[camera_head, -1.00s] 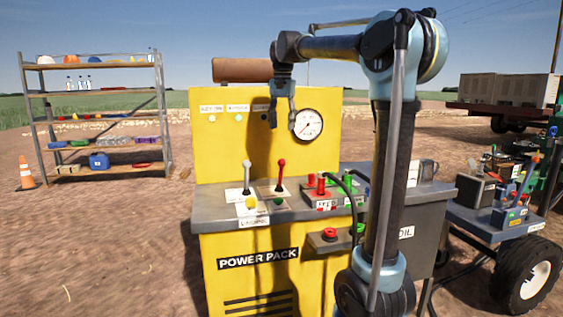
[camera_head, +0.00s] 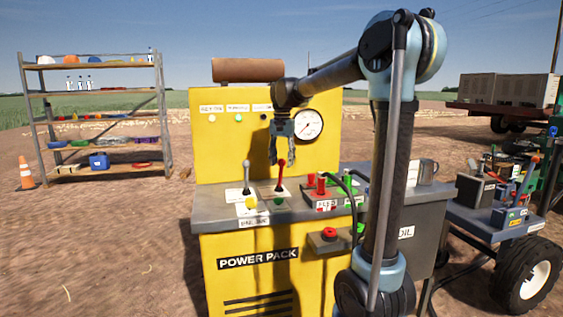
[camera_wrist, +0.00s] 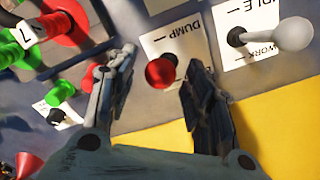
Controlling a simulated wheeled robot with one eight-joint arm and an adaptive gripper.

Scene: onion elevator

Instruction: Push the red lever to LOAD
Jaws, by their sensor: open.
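The red lever (camera_head: 280,176) stands on the grey top of the yellow power pack, on a white label plate, right of a white-knobbed lever (camera_head: 246,178). My gripper (camera_head: 282,162) is open above the console, pointing down, with its fingers around the height of the red lever's top. In the wrist view, the red knob (camera_wrist: 161,72) shows between my two open fingers (camera_wrist: 155,85), and I cannot tell whether they touch it. The plate beside it reads DUMP (camera_wrist: 160,40) in the wrist view; the LOAD mark is not readable.
The yellow back panel with a gauge (camera_head: 308,124) rises behind the levers. Red and green fittings (camera_head: 321,187) and hoses stand close on the right. A red button (camera_head: 329,233) sits on a front ledge. Shelves (camera_head: 98,93) stand far left.

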